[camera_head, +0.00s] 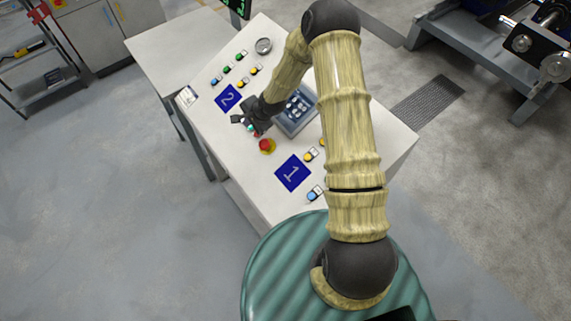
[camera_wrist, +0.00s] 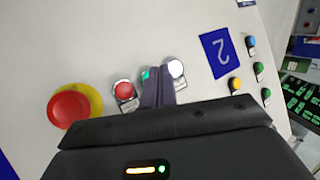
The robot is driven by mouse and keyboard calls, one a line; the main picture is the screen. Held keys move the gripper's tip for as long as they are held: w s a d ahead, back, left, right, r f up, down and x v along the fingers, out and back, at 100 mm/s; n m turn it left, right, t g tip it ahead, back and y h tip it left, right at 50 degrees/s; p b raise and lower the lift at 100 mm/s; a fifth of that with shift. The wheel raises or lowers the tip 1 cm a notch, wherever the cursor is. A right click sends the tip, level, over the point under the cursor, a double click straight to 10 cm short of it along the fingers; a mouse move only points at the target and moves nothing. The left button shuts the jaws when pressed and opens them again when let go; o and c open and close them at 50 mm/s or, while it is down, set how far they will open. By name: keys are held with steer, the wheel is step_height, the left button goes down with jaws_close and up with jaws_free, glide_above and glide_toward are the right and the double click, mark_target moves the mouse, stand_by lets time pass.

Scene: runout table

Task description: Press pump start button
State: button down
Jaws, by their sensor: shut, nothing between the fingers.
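The sloped white panel (camera_head: 240,165) carries the buttons. In the wrist view, my gripper (camera_wrist: 158,72) is shut and empty, its fingertips over a green button (camera_wrist: 146,76) that they partly hide. I cannot tell whether they touch it. A white button (camera_wrist: 175,68) sits just right of the fingertips, and a small red button (camera_wrist: 124,90) sits to their left. The labels are too small to read, so I cannot tell which button is pump start. In the head view, my gripper (camera_head: 247,121) is low over the panel between the blue 1 and 2 plates.
A red emergency-stop mushroom on a yellow ring (camera_wrist: 75,106) stands left of the small red button. The blue 2 plate (camera_head: 228,98) has several coloured buttons beyond it; the blue 1 plate (camera_head: 293,173) is nearer me. A grey keypad box (camera_head: 296,110) lies beside my gripper.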

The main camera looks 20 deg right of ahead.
steer(key=shift+s+a+r, duration=0.1)
steer(key=shift+a+r, duration=0.05)
steer(key=shift+r, duration=0.2)
steer(key=r+p, duration=0.1)
steer(key=a+r+p, duration=0.1)
steer(key=r, duration=0.1)
steer(key=s+a+r+p, duration=0.1)
steer(key=r, duration=0.1)
steer(key=shift+a+r, duration=0.2)
stand_by(0.4)
stand_by(1.0)
steer(key=s+d+r+n+g+h+b, duration=0.1)
steer(key=s+d+r+n, duration=0.3)
steer(key=s, duration=0.4)
steer(key=s+d+r+n+g+h+b, duration=0.1)
steer(key=s+d+r+n, duration=0.3)
steer(key=s, duration=0.4)
steer(key=s+d+r+n+h+b, duration=0.2)
steer(key=s+r, duration=0.4)
steer(key=s, duration=0.3)
steer(key=d+n+b, duration=0.1)
steer(key=d+n, duration=0.1)
steer(key=shift+d+r+n+g, duration=0.3)
steer(key=shift+r+g, duration=0.05)
steer(key=shift+g, duration=0.05)
